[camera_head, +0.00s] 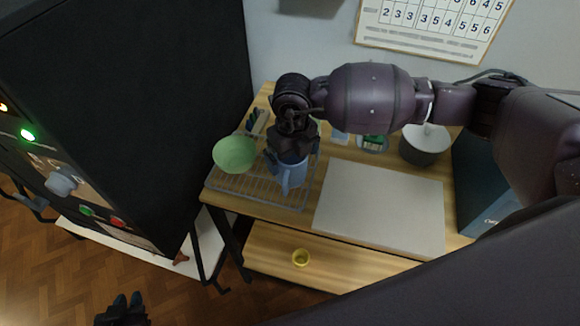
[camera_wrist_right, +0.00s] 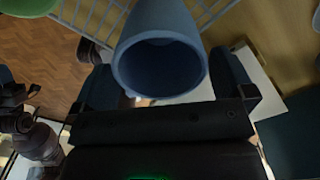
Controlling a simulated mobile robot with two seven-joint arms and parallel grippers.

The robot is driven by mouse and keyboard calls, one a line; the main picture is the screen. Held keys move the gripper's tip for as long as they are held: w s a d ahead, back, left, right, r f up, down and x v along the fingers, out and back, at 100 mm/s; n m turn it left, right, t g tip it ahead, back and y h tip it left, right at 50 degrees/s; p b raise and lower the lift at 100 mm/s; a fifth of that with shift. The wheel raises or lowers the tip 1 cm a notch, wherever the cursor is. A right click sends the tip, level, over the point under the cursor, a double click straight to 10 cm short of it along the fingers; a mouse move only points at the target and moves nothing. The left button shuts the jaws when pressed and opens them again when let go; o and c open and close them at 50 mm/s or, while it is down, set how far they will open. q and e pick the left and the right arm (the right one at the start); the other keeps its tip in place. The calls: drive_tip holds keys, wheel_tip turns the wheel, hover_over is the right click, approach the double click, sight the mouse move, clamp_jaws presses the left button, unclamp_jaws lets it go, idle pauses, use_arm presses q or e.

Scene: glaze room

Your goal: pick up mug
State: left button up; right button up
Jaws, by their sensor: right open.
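The blue mug (camera_head: 292,176) stands on a wire rack (camera_head: 250,190) on the wooden table, with its top partly hidden under my right gripper (camera_head: 288,155). In the right wrist view the mug (camera_wrist_right: 160,55) shows its round, dark opening. The fingers of my right gripper (camera_wrist_right: 165,88) are open, one on each side of the mug. Contact between fingers and mug cannot be made out. My left gripper (camera_head: 127,301) is low at the bottom left of the head view, over the floor and away from the table; its jaw opening is unclear.
A green bowl (camera_head: 235,154) sits on the rack, close left of the mug. A pale board (camera_head: 382,207) lies to the right, with a grey pot (camera_head: 425,144) behind it. A tall black cabinet (camera_head: 130,90) stands left.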

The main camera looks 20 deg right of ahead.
sight(292, 163)
drive_tip(key=shift+w+f, duration=0.1)
drive_tip(key=shift+f, duration=1.4)
drive_tip(key=c, duration=0.9)
drive_tip(key=shift+r, duration=0.1)
drive_tip(key=shift+c, duration=0.2)
wheel_tip(292, 163, up, 20)
drive_tip(key=b, duration=0.1)
